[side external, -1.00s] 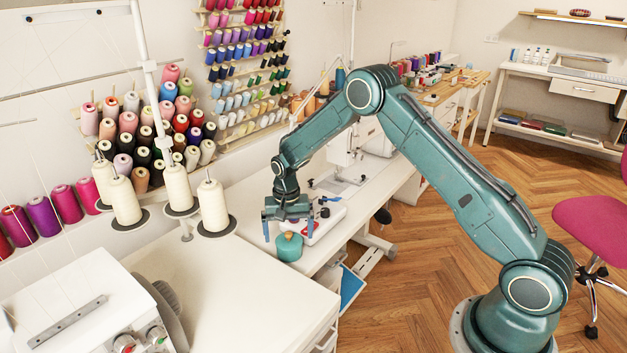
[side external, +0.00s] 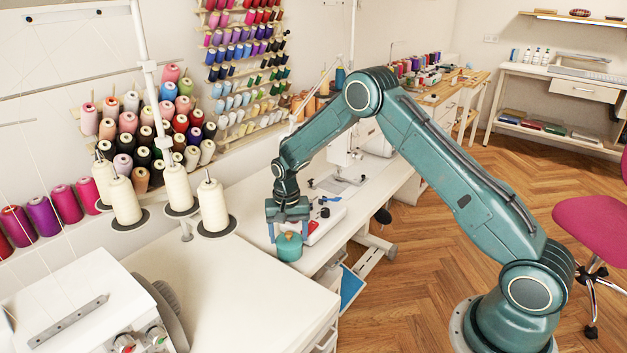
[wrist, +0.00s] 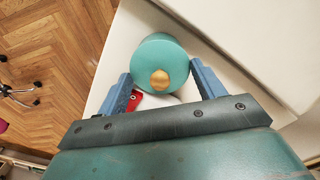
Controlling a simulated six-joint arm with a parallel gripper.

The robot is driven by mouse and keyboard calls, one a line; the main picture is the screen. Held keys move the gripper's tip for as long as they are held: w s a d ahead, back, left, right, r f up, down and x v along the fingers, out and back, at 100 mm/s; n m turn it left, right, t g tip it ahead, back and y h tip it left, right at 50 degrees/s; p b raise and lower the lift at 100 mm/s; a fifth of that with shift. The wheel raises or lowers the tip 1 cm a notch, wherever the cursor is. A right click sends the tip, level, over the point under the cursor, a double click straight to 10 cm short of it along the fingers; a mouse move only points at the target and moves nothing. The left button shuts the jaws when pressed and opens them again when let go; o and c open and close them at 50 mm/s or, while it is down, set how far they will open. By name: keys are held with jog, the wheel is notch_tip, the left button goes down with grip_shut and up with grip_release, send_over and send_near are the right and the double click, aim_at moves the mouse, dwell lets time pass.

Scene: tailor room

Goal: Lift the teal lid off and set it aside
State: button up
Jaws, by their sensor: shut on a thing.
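The teal lid (side external: 289,240) has a tan knob on top and sits on a teal round container (side external: 289,255) near the front edge of the white table. The lid also shows in the wrist view (wrist: 150,55), with the knob facing the camera. My gripper (side external: 288,238) points down over it, one blue finger on each side, and is shut on the lid. The lid looks level and still down on the container. The exact contact of the fingertips is hard to see.
A white and red device (side external: 322,222) stands close behind the container. A sewing machine (side external: 345,160) is farther back. Cream thread cones (side external: 213,207) stand to the left. The white tabletop (side external: 235,280) at front left is clear.

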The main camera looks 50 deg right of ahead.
aim_at(289, 232)
notch_tip(289, 232, up, 20)
dwell(0.9)
dwell(0.5)
jog(key=w+d+m, duration=0.2)
jog(key=d+m, duration=0.3)
jog(key=d, duration=2.3)
jog(key=shift+s+f, duration=0.1)
jog(key=shift+f, duration=9.75)
jog(key=shift+f, duration=0.45)
